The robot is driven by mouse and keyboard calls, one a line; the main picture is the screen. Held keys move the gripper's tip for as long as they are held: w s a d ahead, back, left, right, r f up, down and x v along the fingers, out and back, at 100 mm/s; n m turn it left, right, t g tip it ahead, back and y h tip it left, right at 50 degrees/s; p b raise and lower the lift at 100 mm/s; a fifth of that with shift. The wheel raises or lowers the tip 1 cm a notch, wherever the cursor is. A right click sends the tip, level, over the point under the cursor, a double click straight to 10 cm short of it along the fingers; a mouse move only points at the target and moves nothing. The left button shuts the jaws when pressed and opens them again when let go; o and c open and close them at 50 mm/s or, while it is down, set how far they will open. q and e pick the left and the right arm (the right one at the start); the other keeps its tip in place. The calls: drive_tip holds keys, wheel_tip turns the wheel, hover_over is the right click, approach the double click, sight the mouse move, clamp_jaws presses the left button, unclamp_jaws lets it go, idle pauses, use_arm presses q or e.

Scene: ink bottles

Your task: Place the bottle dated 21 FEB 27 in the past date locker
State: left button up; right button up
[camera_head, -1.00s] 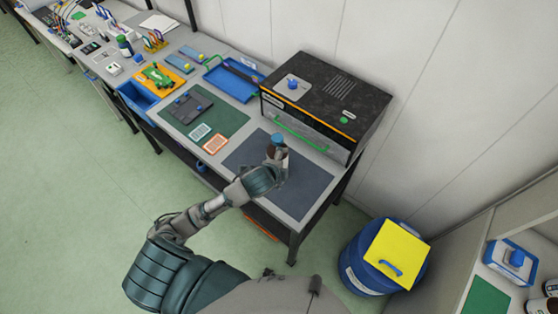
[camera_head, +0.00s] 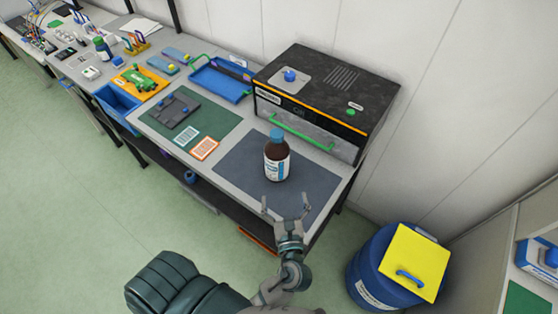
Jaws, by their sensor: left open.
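A brown bottle (camera_head: 277,157) with a blue cap and a white-and-blue label stands upright on the dark grey mat (camera_head: 240,165) on the bench. Its date is too small to read. My left gripper (camera_head: 287,203) is open and empty, just in front of the bottle near the bench's front edge, with its fingers apart from the bottle. A black box-shaped cabinet (camera_head: 325,90) with a green handle and an orange stripe stands behind the mat; its front is shut. I cannot tell whether it is the past date locker. My right gripper is not in view.
A blue tray (camera_head: 222,82), a green mat (camera_head: 215,118) with a grey plate and two cards, and an orange board (camera_head: 140,82) lie to the left. A blue drum (camera_head: 385,270) with a yellow lid stands on the floor at right.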

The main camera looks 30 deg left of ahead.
sight(278, 163)
use_arm(q)
drive_tip(key=x, duration=1)
drive_tip(key=shift+w+r+b, duration=0.1)
drive_tip(key=shift+w+b, duration=0.15)
drive_tip(key=shift+b, duration=0.05)
drive_tip(key=shift+w+a, duration=0.4)
drive_tip(key=shift+a, duration=0.3)
drive_tip(key=x, duration=0.3)
drive_tip(key=shift+w+a+r, duration=0.1)
drive_tip(key=shift+w+r, duration=0.1)
drive_tip(key=shift+w+a+b, duration=0.15)
drive_tip(key=shift+w+b, duration=0.15)
drive_tip(key=shift+w, duration=0.1)
drive_tip(key=shift+a, duration=0.2)
drive_tip(key=c, duration=1.2)
drive_tip(key=shift+c, duration=1.3)
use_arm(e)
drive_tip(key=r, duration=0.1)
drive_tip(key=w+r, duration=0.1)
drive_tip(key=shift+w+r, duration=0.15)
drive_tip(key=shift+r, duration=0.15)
use_arm(q)
drive_tip(key=shift+r, duration=0.1)
